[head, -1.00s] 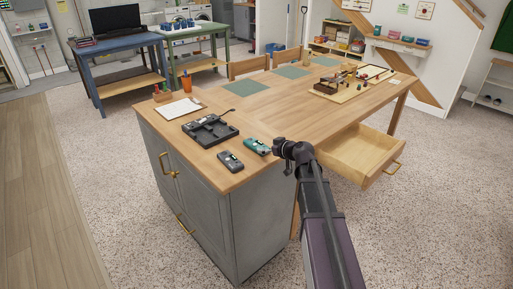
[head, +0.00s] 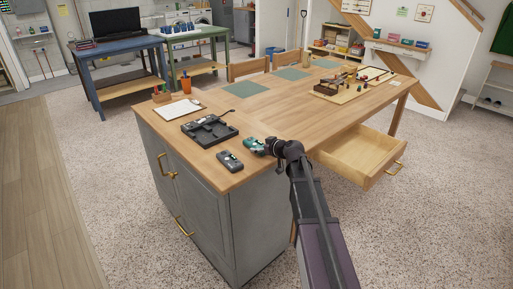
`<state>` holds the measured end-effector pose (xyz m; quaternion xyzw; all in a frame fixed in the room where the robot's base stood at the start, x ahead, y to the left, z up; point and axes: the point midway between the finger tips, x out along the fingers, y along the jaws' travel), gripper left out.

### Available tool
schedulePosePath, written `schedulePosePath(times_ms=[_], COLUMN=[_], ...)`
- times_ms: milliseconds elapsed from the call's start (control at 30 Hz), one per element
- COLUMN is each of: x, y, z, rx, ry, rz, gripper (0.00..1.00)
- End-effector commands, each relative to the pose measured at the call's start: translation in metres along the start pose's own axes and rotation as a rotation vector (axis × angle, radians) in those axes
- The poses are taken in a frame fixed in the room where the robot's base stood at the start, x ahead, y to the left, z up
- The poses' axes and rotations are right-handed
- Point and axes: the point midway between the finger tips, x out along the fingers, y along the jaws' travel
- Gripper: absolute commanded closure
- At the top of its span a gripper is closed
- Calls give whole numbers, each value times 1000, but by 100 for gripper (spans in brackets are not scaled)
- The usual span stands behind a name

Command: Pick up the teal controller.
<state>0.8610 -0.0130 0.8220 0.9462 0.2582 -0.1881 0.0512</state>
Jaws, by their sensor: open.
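The teal controller (head: 253,146) lies on the wooden table top near its front edge, in the head view. My gripper (head: 269,147) is open and low over the table at the controller's right end. The dark gripper body overlaps that end, so I cannot tell whether the fingers are around the controller or touching it. A dark grey controller (head: 230,161) lies to the left and nearer the front edge, apart from the teal one.
A black tray (head: 222,137) with a dark item in it is left of the controllers. A clipboard (head: 179,109) and an orange cup (head: 187,86) are further back. An open empty drawer (head: 372,148) juts out at right.

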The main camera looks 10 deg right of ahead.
Motion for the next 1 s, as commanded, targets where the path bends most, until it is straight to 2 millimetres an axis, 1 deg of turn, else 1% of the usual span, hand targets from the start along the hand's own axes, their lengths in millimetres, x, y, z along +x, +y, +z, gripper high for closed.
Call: schedulePosePath(times_ms=[267,300,367,400,467,500,533,1000], x=[0,0,0,0,0,0,0,-1], y=[0,0,0,0,0,0,0,0], z=[0,0,0,0,0,0,0,-3], rx=[0,0,0,0,0,0,0,0], ry=[0,0,0,0,0,0,0,0], rz=[0,0,0,0,0,0,0,0], gripper=[0,6,24,36,53,65,74,74])
